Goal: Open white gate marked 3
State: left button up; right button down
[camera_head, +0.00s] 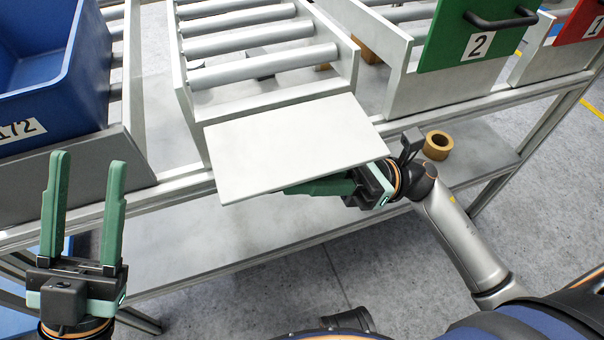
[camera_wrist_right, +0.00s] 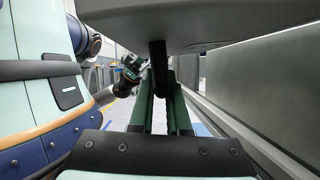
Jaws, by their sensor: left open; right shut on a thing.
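The white gate (camera_head: 295,145) is folded outward and down from the front of the middle roller lane, so its plain inner face lies nearly flat, tilted a little. No number shows on this face. My right gripper (camera_head: 318,187) is under the gate's front edge, its fingertips partly hidden by the panel. In the right wrist view the gate (camera_wrist_right: 220,22) is overhead, and its black handle (camera_wrist_right: 158,58) sits between the shut fingers. My left gripper (camera_head: 88,162) is open and empty, in front of the rack at the left, apart from the gate.
A blue bin (camera_head: 55,75) marked 172 fills the left lane. The middle lane's rollers (camera_head: 250,70) are bare near the gate. A green gate (camera_head: 470,35) marked 2 and a red gate (camera_head: 580,20) stand upright at right. A tape roll (camera_head: 437,145) lies on the lower shelf.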

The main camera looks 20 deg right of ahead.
aim_at(290, 171)
dwell(0.3)
jog(key=r+m+t+p, duration=0.1)
jog(key=m+p, duration=0.1)
jog(key=s+r+m+t+p, duration=0.1)
jog(key=r+m+p, duration=0.1)
jog(key=shift+m+p, duration=0.3)
jog(key=shift+p, duration=0.05)
jog(key=shift+s+m+t+h, duration=0.1)
jog(key=shift+m+t+h, duration=0.2)
pick_arm(q)
jog(key=shift+m, duration=0.3)
jog(key=r, duration=0.5)
jog(key=shift+s+a+r, duration=0.1)
jog(key=shift+a+r, duration=0.05)
jog(key=shift+a, duration=0.15)
pick_arm(e)
jog(key=c, duration=0.9)
grip_release()
pick_arm(q)
jog(key=shift+d, duration=0.1)
jog(key=shift+f, duration=0.3)
pick_arm(e)
jog(key=v, duration=1.2)
jog(key=shift+d+f, duration=0.2)
jog(key=shift+d, duration=0.1)
